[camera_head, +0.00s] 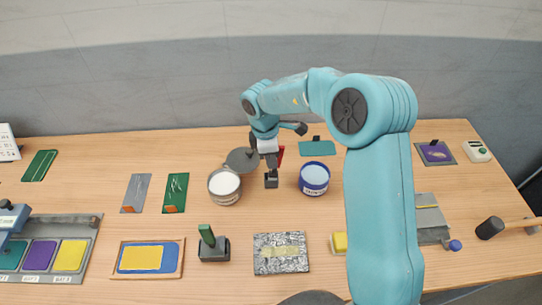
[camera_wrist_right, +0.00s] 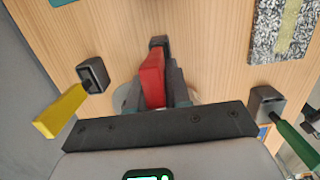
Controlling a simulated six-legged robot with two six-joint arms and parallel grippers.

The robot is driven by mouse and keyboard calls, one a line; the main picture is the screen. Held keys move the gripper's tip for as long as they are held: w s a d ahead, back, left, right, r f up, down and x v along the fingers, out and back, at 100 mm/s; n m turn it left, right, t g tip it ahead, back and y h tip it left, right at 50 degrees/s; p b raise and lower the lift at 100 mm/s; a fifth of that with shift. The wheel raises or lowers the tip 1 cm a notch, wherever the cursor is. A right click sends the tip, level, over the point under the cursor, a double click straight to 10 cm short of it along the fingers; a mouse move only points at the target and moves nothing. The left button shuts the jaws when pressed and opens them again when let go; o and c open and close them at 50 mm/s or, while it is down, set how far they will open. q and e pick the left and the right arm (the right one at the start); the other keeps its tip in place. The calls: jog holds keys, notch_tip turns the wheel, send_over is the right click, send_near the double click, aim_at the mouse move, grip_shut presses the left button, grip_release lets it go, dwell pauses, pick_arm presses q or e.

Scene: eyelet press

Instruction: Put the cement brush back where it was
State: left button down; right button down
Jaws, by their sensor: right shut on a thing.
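My right gripper (camera_head: 270,160) is shut on a red handle (camera_head: 281,153), which I take to be the cement brush's. The handle also shows in the right wrist view (camera_wrist_right: 152,80), between the fingers. A dark block (camera_head: 271,181) is at or just below the handle's lower end; I cannot tell whether they touch. It stands between an open tin of white stuff (camera_head: 225,187) and a blue-topped tin with a label (camera_head: 314,179). My left gripper is not in view.
A green-handled tool stands in a dark block (camera_head: 214,248) at the front. A yellow-handled one sits in a similar block (camera_wrist_right: 92,75) in the right wrist view. A speckled slab (camera_head: 281,265) and a framed board (camera_head: 147,270) lie in front. The far table edge is mostly clear.

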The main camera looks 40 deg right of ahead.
jog(key=shift+s+f, duration=0.3)
jog(key=shift+f, duration=0.2)
jog(key=c, duration=1)
grip_release()
jog(key=shift+w, duration=0.2)
jog(key=shift+w+d, duration=0.1)
jog(key=shift+d, duration=0.1)
jog(key=shift+a+r, duration=0.1)
jog(key=shift+r, duration=0.15)
notch_tip(320, 180, up, 16)
jog(key=w+a, duration=0.1)
jog(key=shift+a+b, duration=0.25)
jog(key=shift+b, duration=0.2)
jog(key=shift+f, duration=0.2)
